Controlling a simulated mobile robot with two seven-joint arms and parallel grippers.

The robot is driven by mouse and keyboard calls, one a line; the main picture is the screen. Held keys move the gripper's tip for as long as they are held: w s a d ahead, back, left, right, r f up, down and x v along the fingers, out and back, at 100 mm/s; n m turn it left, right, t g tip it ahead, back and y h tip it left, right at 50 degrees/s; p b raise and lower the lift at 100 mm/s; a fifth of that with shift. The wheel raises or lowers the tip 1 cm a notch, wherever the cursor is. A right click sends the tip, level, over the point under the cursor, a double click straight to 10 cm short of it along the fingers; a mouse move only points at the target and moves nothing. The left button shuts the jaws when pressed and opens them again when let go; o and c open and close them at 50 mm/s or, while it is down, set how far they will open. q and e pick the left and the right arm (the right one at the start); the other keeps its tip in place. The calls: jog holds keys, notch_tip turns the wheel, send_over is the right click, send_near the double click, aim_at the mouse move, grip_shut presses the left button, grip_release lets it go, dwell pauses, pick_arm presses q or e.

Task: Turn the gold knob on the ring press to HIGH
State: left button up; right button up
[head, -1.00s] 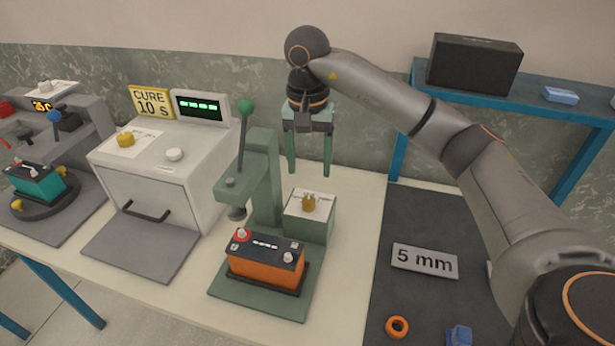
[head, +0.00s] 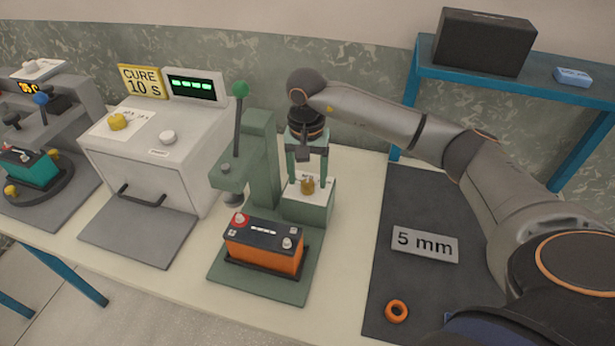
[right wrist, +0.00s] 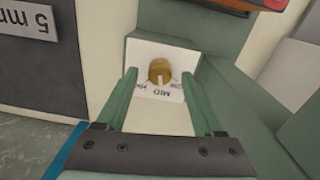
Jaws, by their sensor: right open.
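The ring press (head: 263,175) is green, with a lever topped by a green ball, and stands mid-table. Its gold knob (head: 307,186) sits on a white-topped box at the press's right side. In the right wrist view the gold knob (right wrist: 160,71) has a pale pointer mark at the MID label; the labels on either side are partly hidden. My right gripper (head: 307,177) is open above the knob, fingers pointing down. In the wrist view its green fingers (right wrist: 165,72) stand on either side of the knob, apart from it. My left gripper is not in view.
An orange battery (head: 264,250) sits on the press base. A white curing oven (head: 150,160) stands left, with its own gold knob. A dark mat (head: 400,280) at right holds a 5 mm plate and an orange ring. A blue shelf (head: 460,75) stands behind.

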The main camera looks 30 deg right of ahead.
jog(key=shift+f, duration=0.65)
grip_shut()
